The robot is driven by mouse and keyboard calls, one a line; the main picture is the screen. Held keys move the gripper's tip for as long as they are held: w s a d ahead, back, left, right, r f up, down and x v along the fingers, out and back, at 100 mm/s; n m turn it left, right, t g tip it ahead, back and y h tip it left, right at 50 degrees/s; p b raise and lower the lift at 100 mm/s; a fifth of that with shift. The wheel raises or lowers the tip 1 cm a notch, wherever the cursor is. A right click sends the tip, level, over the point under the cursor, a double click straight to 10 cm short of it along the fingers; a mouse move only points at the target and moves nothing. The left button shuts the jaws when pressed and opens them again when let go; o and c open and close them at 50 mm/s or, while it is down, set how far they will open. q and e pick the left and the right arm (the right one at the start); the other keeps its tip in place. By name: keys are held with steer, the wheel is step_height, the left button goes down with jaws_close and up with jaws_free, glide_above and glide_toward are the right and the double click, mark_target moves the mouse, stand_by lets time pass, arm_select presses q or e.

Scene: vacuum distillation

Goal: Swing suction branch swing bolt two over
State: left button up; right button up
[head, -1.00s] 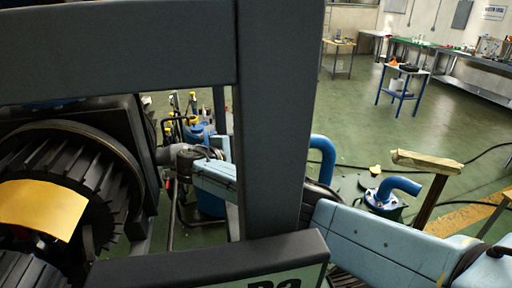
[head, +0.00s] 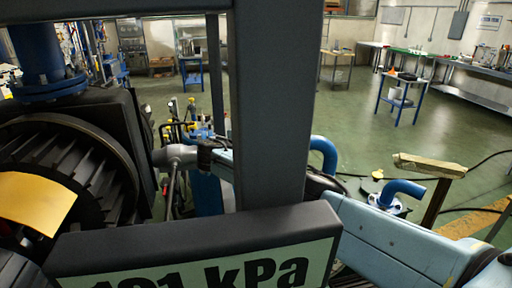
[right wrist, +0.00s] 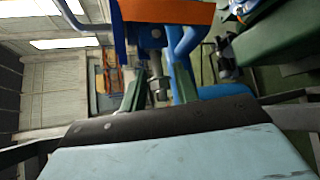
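In the right wrist view, my right gripper (right wrist: 160,92) shows two dark green fingers standing apart. A small grey, bolt-like piece (right wrist: 157,82) shows between or just beyond them; I cannot tell whether they touch it. I cannot tell for sure which swing bolt it is. Blue pipework (right wrist: 181,62) lies behind the fingers. In the head view, my light-blue right arm comes in from the right and passes behind a dark grey post (head: 268,110). A grey pipe fitting (head: 178,155) shows left of the arm's far end, and the fingertips cannot be made out there. My left gripper is not in view.
A sign reading 101 kPa (head: 215,262) and the grey post block much of the head view. A large black ribbed machine (head: 70,170) stands at left. Bent blue pipes (head: 400,188) stand right of the post. Open green floor (head: 350,120) lies beyond.

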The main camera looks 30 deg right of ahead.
jaws_close()
steer(key=r+m+y+p, duration=0.1)
steer(key=y+p, duration=0.1)
steer(key=p, duration=0.3)
steer(key=shift+r, duration=0.25)
steer(key=shift+d+r+m+y+p, duration=0.15)
steer(key=shift+m+y+p, duration=0.15)
steer(key=shift+m+y, duration=0.3)
steer(key=shift+s+d+r+m+y, duration=0.1)
steer(key=shift+d+r+m+y, duration=0.1)
steer(key=shift+y, duration=0.45)
steer(key=shift+d+r+m+y, duration=0.1)
steer(key=shift+r+m+y, duration=0.1)
steer(key=shift+y, duration=0.45)
jaws_free()
steer(key=shift+r, duration=0.1)
